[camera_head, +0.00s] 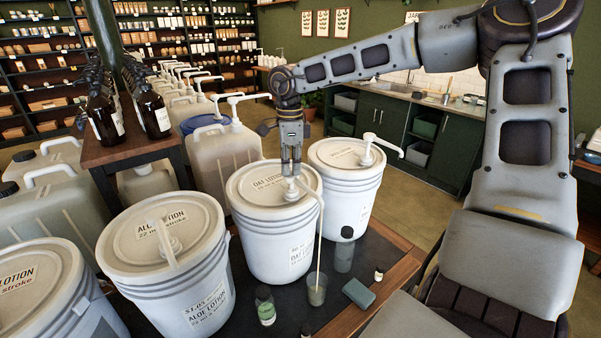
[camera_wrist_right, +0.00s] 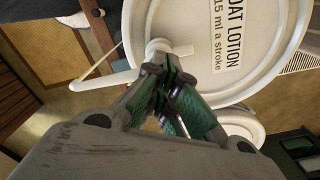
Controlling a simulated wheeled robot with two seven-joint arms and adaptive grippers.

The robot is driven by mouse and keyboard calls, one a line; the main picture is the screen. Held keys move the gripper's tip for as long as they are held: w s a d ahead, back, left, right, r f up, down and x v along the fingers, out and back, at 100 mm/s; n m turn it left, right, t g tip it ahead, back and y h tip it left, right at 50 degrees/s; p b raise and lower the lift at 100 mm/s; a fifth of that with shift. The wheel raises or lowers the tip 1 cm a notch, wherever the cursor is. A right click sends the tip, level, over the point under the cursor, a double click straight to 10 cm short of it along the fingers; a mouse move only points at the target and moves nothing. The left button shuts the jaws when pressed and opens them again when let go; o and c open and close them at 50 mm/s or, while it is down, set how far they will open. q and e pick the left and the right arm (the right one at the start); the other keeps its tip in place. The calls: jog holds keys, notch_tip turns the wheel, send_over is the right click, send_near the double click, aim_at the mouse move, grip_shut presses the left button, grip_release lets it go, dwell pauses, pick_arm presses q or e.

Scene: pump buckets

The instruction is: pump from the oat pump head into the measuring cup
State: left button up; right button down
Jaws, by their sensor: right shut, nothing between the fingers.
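The white oat lotion bucket (camera_head: 270,248) stands in the middle of the dark mat. Its pump head (camera_head: 307,189) sits low on the lid, with the spout toward the front right. My right gripper (camera_head: 291,172) is shut and empty, fingertips down on top of the pump head. The wrist view shows the fingertips (camera_wrist_right: 163,78) beside the white pump head (camera_wrist_right: 158,47) and the "OAT LOTION 15 ml a stroke" label. A thin pale stream (camera_head: 320,240) runs from the spout down to the small clear measuring cup (camera_head: 317,291). The cup's fill level is unclear. My left gripper is out of view.
The aloe lotion bucket (camera_head: 172,285) stands at left, and another pump bucket (camera_head: 345,190) at right with its pump raised.

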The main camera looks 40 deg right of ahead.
jog(key=shift+s+f, duration=0.1)
jog(key=shift+f, duration=0.35)
jog(key=shift+r, duration=0.15)
jog(key=shift+r+p, duration=1.5)
jog(key=shift+r, duration=1.15)
jog(key=shift+f, duration=0.3)
